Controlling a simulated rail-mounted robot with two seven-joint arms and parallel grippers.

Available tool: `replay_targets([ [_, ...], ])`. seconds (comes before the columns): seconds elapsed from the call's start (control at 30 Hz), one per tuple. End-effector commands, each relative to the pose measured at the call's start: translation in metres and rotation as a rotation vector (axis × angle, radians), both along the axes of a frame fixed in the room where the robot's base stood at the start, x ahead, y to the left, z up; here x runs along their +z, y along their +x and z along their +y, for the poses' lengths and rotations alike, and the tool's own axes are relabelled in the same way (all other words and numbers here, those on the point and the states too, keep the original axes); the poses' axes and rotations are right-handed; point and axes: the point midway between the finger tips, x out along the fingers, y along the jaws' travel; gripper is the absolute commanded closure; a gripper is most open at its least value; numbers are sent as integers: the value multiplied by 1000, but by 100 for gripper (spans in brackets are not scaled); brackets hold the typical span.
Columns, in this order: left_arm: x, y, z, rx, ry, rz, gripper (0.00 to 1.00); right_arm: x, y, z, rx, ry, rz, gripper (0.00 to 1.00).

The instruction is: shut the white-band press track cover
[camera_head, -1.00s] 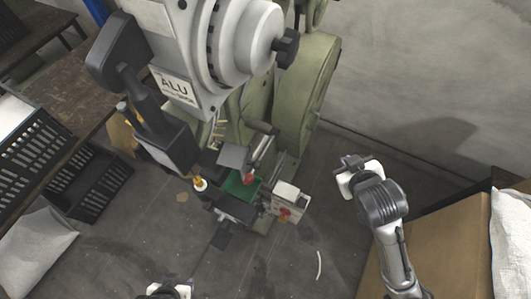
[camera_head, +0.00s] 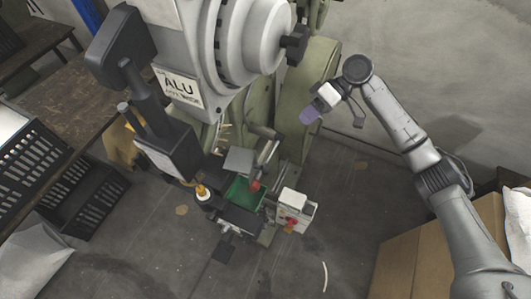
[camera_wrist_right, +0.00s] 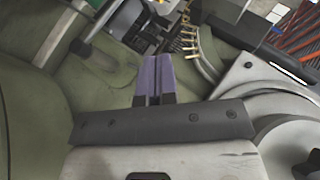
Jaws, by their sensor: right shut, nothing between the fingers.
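The press (camera_head: 315,100) is a green machine with a pale grey head and an ALU label. Brass rivets (camera_head: 224,128) show as a small patch beside its column. In the right wrist view, several brass rivets (camera_wrist_right: 188,38) line a curved metal track (camera_wrist_right: 208,58), just beyond my fingertips. I cannot make out the track cover for certain, nor a white band. My right gripper (camera_head: 309,116) is to the right of the press head, with its purple fingertips pointing down and left. In the wrist view its fingers (camera_wrist_right: 154,76) are together and empty. My left gripper is out of view.
A green tray (camera_head: 243,192) and a white box with red knobs (camera_head: 294,210) are low at the press front. A dark control box (camera_head: 168,150) hangs left of the press. Cardboard boxes (camera_head: 420,250) stand lower right.

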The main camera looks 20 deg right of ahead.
Motion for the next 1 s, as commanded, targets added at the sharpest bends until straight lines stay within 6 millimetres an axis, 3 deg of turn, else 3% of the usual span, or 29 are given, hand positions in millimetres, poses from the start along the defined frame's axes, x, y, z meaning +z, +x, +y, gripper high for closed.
replay_targets([
  [0.2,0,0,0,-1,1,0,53,24,-10,3,53,255,121,100],
  [0.37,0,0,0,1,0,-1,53,38,-17,7,92,339,146,100],
  [0.53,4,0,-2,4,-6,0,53,38,-23,19,107,355,153,100],
  [1.0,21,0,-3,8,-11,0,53,17,-45,96,108,354,153,100],
])
